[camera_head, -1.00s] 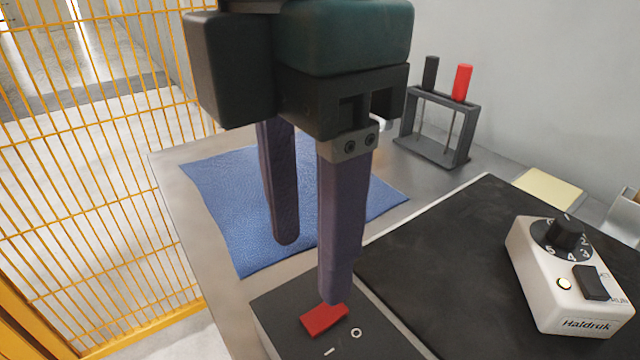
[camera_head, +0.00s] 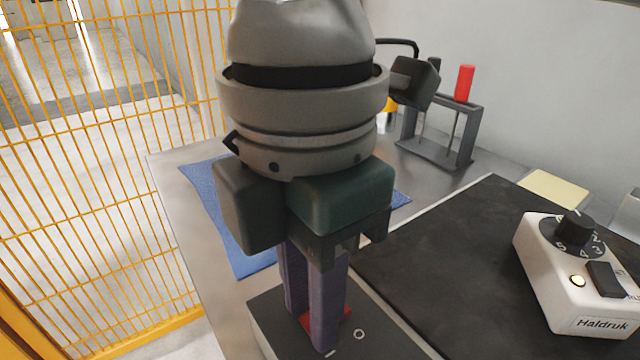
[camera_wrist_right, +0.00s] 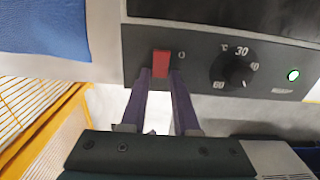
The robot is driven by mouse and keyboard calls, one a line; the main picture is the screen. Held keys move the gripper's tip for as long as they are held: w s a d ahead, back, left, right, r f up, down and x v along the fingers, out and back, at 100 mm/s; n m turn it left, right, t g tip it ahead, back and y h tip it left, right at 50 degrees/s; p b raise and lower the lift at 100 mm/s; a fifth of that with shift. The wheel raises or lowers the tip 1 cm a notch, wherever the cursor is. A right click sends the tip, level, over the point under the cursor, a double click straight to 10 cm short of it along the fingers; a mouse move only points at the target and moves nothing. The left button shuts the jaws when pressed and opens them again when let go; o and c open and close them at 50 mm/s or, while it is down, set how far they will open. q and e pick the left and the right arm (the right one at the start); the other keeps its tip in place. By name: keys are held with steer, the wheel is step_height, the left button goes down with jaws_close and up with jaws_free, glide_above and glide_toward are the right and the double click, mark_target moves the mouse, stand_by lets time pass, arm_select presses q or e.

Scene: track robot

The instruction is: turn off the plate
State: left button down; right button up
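The plate (camera_head: 430,265) is a broad black slab with a dark front panel (camera_head: 270,325). A red rocker switch (camera_wrist_right: 161,63) sits on that panel, with a circle mark beside it. In the head view the red switch (camera_head: 344,313) is mostly hidden behind my fingers. My right gripper (camera_head: 312,330) points down over it. In the right wrist view my right gripper (camera_wrist_right: 160,76) has its fingers apart, one on each side of the switch's near end; I cannot tell if they touch it. The panel's dial (camera_wrist_right: 236,72) and a lit green lamp (camera_wrist_right: 293,75) show there. My left gripper is out of view.
A white box marked Haldruk (camera_head: 575,280), with a black knob and a lit lamp, stands on the plate's right. A blue cloth (camera_head: 215,195) lies behind my gripper. A grey rack with a red-handled tool (camera_head: 465,82) stands behind. Yellow mesh fencing (camera_head: 100,200) borders the left.

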jaws_close()
steer(key=shift+r, duration=0.1)
steer(key=p, duration=0.1)
steer(key=g+y+p, duration=0.1)
steer(key=shift+w+d+r+p, duration=0.1)
steer(key=shift+d+r+p, duration=0.15)
steer(key=shift+r+p, duration=0.05)
steer(key=shift+w+f+g+y, duration=0.1)
steer(key=shift+f+g+y, duration=0.1)
steer(key=shift+g+y, duration=0.35)
steer(key=shift+o, duration=2.3)
jaws_free()
